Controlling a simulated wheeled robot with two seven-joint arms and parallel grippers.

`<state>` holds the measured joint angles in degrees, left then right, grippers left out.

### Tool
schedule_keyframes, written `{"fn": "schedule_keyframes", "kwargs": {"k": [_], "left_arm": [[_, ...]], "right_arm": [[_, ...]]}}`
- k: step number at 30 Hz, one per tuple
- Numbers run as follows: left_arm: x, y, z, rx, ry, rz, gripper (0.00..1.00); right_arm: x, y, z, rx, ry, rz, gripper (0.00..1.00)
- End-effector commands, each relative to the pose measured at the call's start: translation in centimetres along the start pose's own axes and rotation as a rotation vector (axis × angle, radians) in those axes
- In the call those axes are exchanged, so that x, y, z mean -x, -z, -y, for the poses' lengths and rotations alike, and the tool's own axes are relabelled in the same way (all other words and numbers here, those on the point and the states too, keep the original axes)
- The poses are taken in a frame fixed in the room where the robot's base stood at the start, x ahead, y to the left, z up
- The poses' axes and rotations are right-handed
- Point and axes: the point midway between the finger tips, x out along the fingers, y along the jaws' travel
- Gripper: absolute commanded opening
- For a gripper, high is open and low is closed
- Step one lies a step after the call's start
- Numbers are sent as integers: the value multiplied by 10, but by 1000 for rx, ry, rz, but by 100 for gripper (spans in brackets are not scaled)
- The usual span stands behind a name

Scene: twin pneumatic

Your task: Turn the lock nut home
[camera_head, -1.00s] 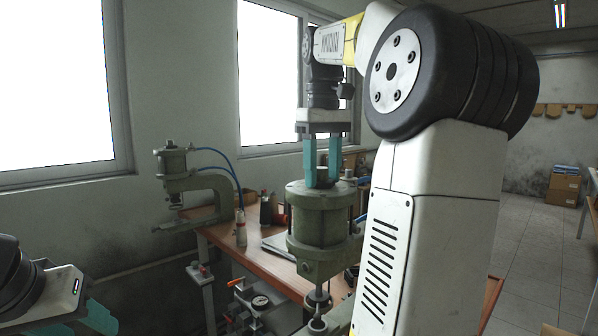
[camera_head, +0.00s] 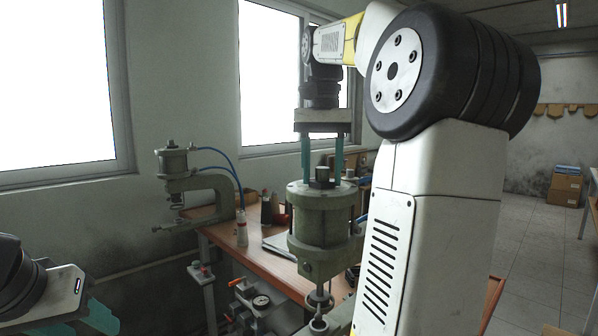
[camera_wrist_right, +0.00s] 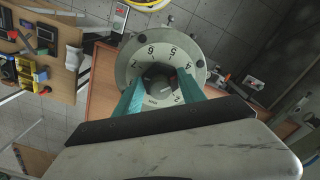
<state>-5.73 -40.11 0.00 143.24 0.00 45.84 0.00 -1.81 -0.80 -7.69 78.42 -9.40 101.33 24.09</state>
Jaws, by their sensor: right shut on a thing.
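The grey-green pneumatic cylinder (camera_head: 320,222) stands upright on its press at the workbench's front. A dark lock nut (camera_head: 322,184) sits on top of it, with a stub (camera_head: 322,172) rising above. My right gripper (camera_head: 322,178) points straight down, its teal fingers on either side of the nut and shut on it. In the right wrist view, the numbered dial (camera_wrist_right: 136,62) encircles the nut (camera_wrist_right: 158,70), and the teal fingertips reach in from both sides, partly covering the dial. My left gripper (camera_head: 98,318) shows only partly at the lower left; its opening is hidden.
A smaller press (camera_head: 180,180) with blue hoses stands on the left of the wooden bench (camera_head: 270,260). My right arm hides much of the right side. Cardboard boxes (camera_head: 564,188) stand far right.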

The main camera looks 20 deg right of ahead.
Motion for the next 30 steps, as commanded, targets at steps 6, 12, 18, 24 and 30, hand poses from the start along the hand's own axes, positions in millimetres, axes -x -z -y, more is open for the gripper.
{"fn": "schedule_keyframes", "kwargs": {"k": [6,12,18,24,30], "left_arm": [[0,0,0,0,0,0,48],[0,0,0,0,0,0,48],[0,0,0,0,0,0,48],[0,0,0,0,0,0,48],[0,0,0,0,0,0,48]], "right_arm": [[1,1,0,-81,1,-4,7],[1,1,0,-111,2,-5,7],[1,1,0,-116,2,-5,7],[1,1,0,-116,2,-5,49],[1,0,0,-115,2,-3,69]]}}
